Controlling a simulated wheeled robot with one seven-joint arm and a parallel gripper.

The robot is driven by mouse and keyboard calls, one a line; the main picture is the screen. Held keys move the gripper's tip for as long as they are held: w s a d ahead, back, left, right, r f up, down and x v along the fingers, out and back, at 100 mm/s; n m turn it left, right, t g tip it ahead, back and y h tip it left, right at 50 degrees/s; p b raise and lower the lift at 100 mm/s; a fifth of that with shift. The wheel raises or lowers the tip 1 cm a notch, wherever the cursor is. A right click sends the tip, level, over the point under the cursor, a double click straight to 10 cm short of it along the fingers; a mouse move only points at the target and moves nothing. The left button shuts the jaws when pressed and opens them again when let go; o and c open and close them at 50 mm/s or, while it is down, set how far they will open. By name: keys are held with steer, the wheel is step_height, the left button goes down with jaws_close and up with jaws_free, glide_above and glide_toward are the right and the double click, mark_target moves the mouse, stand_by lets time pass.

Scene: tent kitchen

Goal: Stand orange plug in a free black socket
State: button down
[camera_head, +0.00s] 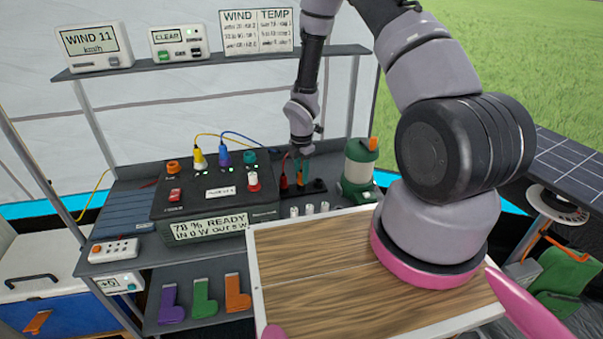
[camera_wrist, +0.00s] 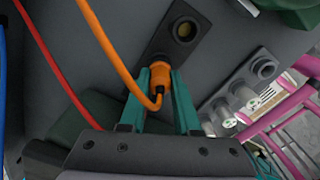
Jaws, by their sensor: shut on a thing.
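My gripper (camera_head: 301,167) reaches down from above at the back of the bench. In the wrist view, its teal fingers (camera_wrist: 160,98) are shut on the orange plug (camera_wrist: 160,74), one on each side. An orange cable loops from the plug to the upper left. The plug's far end is at a black socket strip (camera_wrist: 160,42); I cannot tell whether it is seated or just above it. An open round black socket (camera_wrist: 185,30) shows on the strip beyond the plug. In the head view, the orange plug (camera_head: 301,181) is small and partly hidden by the fingers.
A red plug (camera_head: 284,182) stands close to the left of my gripper, and a red cable (camera_wrist: 50,62) runs nearby. The power station (camera_head: 215,190) is to the left, a green-white lantern (camera_head: 360,168) to the right. Small grey-white cylinders (camera_head: 309,209) stand in front. The wooden tabletop (camera_head: 330,290) is clear.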

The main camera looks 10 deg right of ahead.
steer(key=shift+f, duration=0.2)
steer(key=c, duration=0.5)
jaws_free()
steer(key=shift+c, duration=0.2)
step_height(320, 180, up, 11)
steer(key=shift+f, duration=0.15)
steer(key=s+d+r+m+t, duration=0.25)
steer(key=r+m, duration=0.45)
steer(key=r, duration=0.6)
steer(key=s+d+r+m+t, duration=0.1)
steer(key=s+d+r+m, duration=0.15)
steer(key=r+m, duration=0.7)
steer(key=s+r+m+t+y, duration=0.2)
steer(key=s+r+m, duration=0.9)
steer(key=s+r, duration=0.6)
steer(key=shift+s+d+r+t, duration=0.2)
steer(key=shift+d+r+t, duration=0.15)
steer(key=shift+r+t, duration=0.45)
